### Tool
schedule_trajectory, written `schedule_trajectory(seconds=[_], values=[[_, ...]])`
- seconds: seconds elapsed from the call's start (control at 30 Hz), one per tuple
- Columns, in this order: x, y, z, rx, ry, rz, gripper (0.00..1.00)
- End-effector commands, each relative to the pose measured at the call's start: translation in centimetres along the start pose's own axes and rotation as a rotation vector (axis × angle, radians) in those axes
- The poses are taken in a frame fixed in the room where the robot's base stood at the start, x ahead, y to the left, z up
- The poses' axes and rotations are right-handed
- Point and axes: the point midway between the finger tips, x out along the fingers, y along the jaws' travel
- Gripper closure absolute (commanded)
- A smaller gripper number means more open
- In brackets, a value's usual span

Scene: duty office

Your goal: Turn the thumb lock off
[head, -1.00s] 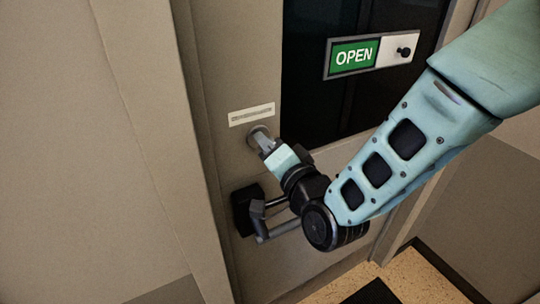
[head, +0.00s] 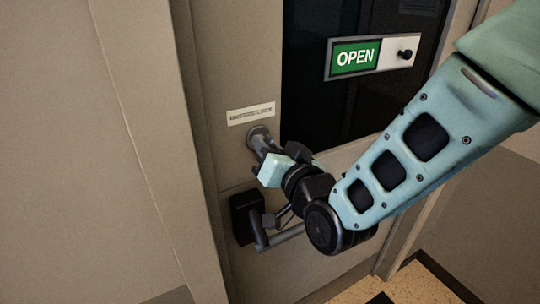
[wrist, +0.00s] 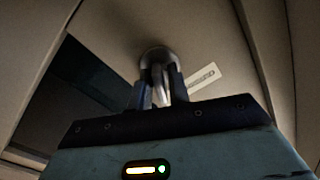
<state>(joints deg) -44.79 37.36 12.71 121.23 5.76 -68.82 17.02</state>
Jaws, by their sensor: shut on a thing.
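The thumb lock (head: 258,134) is a round grey metal piece on the door, below a small label and above the door handle. It also shows in the wrist view (wrist: 158,57), with its turn piece between my fingers. My gripper (head: 266,150) is at the lock and shut on the turn piece. In the wrist view my gripper's two dark fingers (wrist: 159,92) stand on either side of it. The fingers hide part of the turn piece, so its exact angle is hard to tell.
A dark lever handle (head: 247,222) sits just below my gripper. A green OPEN sign (head: 356,57) with a black knob is on the dark door window (head: 312,90). A label (head: 250,114) is above the lock. The door frame (head: 150,130) stands at the left.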

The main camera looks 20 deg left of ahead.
Motion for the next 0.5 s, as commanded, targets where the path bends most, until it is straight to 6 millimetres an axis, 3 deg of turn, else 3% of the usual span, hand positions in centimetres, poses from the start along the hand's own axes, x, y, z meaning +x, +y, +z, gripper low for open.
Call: schedule_trajectory(seconds=[0.27,0.5], values=[[-0.06,0.09,0.18,-0.014,-0.004,0.002,1.00],[-0.06,0.15,0.42,-0.243,-0.002,0.000,1.00]])
